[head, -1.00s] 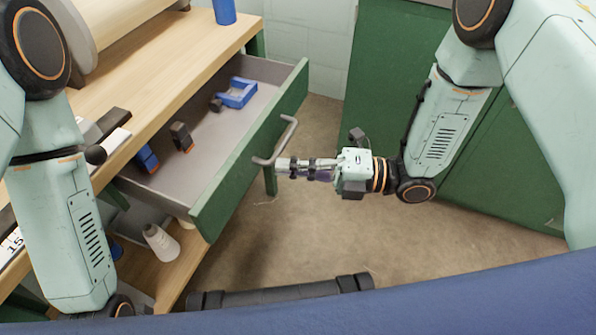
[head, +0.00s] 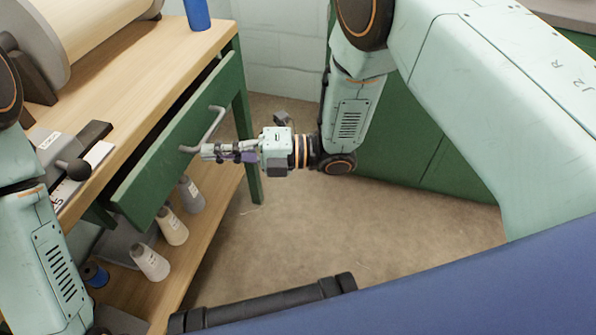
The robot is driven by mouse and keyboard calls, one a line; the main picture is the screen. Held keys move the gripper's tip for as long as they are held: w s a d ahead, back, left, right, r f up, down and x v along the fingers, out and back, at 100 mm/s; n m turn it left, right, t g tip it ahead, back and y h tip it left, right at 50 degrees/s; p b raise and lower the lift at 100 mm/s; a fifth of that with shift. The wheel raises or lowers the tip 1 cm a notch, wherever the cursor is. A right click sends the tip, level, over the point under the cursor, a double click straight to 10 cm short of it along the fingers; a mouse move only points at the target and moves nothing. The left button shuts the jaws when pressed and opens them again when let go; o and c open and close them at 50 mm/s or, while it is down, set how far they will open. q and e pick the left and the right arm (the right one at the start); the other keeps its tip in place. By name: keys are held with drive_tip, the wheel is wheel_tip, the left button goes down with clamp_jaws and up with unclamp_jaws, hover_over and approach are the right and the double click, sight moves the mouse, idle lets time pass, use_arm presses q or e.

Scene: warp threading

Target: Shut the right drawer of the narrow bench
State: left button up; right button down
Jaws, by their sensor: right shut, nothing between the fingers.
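The right drawer of the narrow bench shows its green front (head: 172,152) in the head view. It stands out only a little from the bench (head: 200,65), with a dark gap above its front, and its inside is hidden. A grey bar handle (head: 212,130) is on the front. My right gripper (head: 207,150) is shut, with its fingertips at the lower end of the handle; whether they touch it is hard to tell. My left arm comes in at the left edge; its gripper is out of view.
Several bottles or cones, one of them pale (head: 150,262), stand on the bench's lower shelf (head: 205,235). A blue cylinder (head: 197,14) stands on the bench top. A green cabinet (head: 420,150) is behind my right arm. The floor (head: 300,225) between is clear.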

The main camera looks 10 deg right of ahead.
sight(197, 148)
drive_tip(key=w+a, duration=0.2)
drive_tip(key=a, duration=0.1)
drive_tip(key=shift+a, duration=0.3)
use_arm(q)
drive_tip(key=shift+d+f, duration=0.25)
drive_tip(key=shift+f, duration=0.05)
use_arm(e)
drive_tip(key=shift+r, duration=0.1)
use_arm(q)
drive_tip(key=shift+b, duration=0.3)
use_arm(e)
drive_tip(key=shift+w, duration=0.1)
use_arm(q)
drive_tip(key=shift+s+f, duration=0.1)
